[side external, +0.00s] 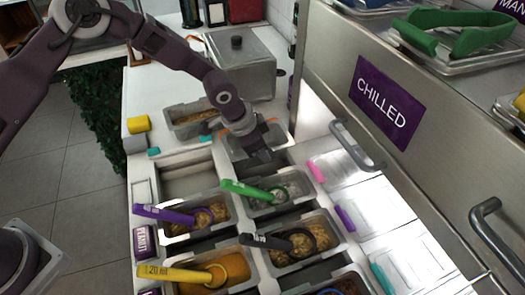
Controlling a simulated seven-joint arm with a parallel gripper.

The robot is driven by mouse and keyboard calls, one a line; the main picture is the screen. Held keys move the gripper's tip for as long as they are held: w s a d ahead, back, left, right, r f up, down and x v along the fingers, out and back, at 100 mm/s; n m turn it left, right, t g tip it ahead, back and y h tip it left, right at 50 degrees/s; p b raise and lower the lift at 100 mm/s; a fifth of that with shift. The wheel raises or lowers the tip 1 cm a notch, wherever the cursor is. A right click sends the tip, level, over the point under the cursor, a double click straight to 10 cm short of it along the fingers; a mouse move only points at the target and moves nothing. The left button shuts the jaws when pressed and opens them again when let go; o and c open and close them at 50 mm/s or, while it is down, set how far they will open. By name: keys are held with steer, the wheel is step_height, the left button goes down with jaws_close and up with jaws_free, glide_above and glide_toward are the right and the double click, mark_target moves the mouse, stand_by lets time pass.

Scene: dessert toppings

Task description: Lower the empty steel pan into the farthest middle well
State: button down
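Nearer to the camera, a dark gap (250,168) shows between this pan and a filled pan with a green-handled scoop (247,190).
Pans with purple, black and yellow-handled scoops (180,274) fill nearer wells. A pan of topping (190,117) and a large lidded steel box (241,68) stand behind. The chilled cabinet (350,80) and its handles bound the right.

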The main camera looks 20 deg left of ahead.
mark_target(262, 163)
steer(key=shift+f, duration=1.15)
steer(key=shift+f, duration=0.1)
steer(key=shift+f, duration=0.65)
stand_by(0.6)
steer(key=c, duration=1.2)
jaws_free()
steer(key=shift+r, duration=4)
